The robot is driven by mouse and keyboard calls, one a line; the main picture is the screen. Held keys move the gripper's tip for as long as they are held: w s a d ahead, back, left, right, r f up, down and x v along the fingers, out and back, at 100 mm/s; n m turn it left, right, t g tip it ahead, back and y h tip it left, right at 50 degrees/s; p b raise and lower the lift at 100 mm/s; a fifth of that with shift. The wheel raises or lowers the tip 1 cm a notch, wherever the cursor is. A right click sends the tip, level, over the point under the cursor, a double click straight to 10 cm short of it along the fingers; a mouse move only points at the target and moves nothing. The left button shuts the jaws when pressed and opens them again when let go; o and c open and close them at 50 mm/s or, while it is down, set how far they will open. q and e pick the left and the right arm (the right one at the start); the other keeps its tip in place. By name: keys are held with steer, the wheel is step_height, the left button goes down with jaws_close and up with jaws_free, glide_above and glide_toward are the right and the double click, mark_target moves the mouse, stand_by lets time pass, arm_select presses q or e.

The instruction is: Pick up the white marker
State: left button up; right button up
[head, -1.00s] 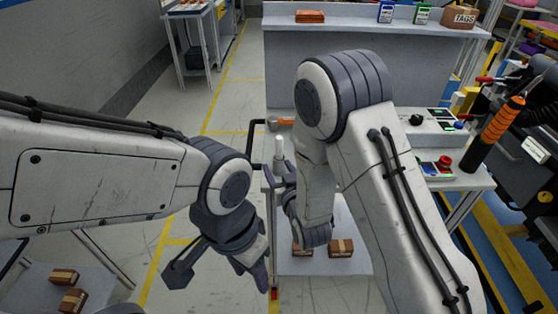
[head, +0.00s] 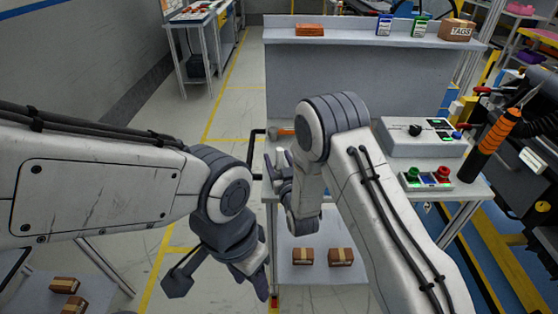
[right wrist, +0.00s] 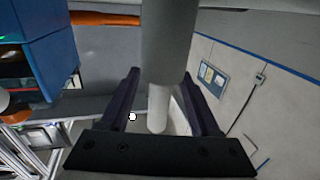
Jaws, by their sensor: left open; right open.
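The white marker (right wrist: 168,45) is a pale cylinder with a narrower end in the right wrist view. It runs from the top edge down between the two dark fingers of my right gripper (right wrist: 160,78), with a gap visible on both sides. In the head view my right gripper (head: 279,168) is open at the left edge of the workbench, around a pale upright part of the marker (head: 280,157); my arm hides much of this spot. My left gripper (head: 220,281) is open and empty at lower left, above the floor.
The workbench (head: 440,187) carries a grey control box (head: 425,140) and a button box (head: 427,179). An orange-handled tool (head: 283,132) lies behind my right gripper. Two small cartons (head: 341,257) rest on the lower shelf. A black-and-orange tool (head: 490,145) stands at right.

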steer(key=shift+w+a+f, duration=0.1)
steer(key=shift+w+a, duration=0.05)
steer(key=shift+w, duration=0.55)
jaws_close()
